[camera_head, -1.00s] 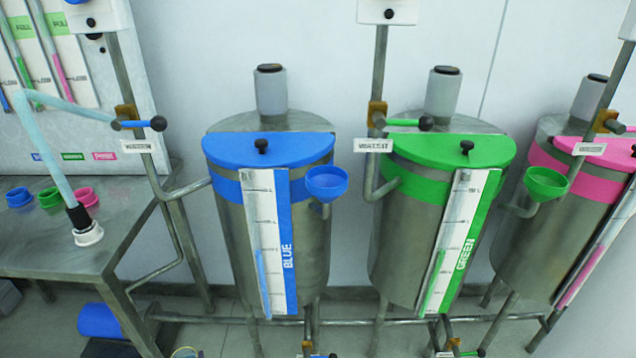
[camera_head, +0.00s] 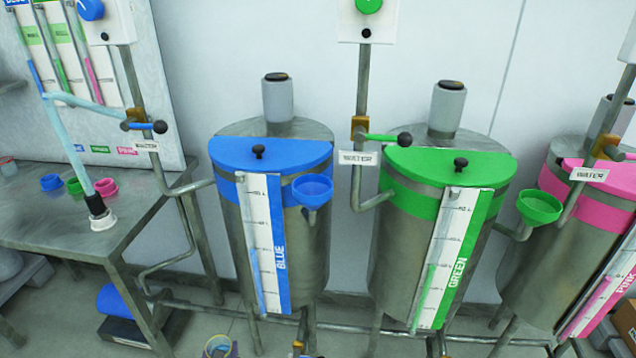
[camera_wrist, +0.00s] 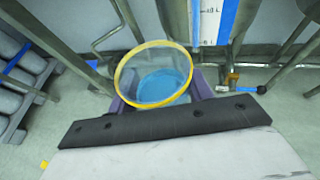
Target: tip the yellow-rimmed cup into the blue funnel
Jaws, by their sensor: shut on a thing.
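The yellow-rimmed cup (camera_wrist: 153,78) is in my gripper (camera_wrist: 161,96) in the wrist view, with purple fingers on both sides. Blue contents show inside it, and I look down into its mouth. In the head view the cup's rim (camera_head: 219,346) just shows at the bottom edge, below the blue drum. The blue funnel (camera_head: 313,191) sticks out at the upper right front of the blue drum (camera_head: 312,255). The cup is well below and left of the funnel in the head view, apart from it. The funnel does not show clearly in the wrist view.
The green drum (camera_head: 390,270) with its green funnel (camera_head: 540,207) and a pink drum (camera_head: 575,240) stand to the right. Pipes run between the drums. A metal table (camera_head: 60,220) with several coloured cups is at left. Floor is open before the drums.

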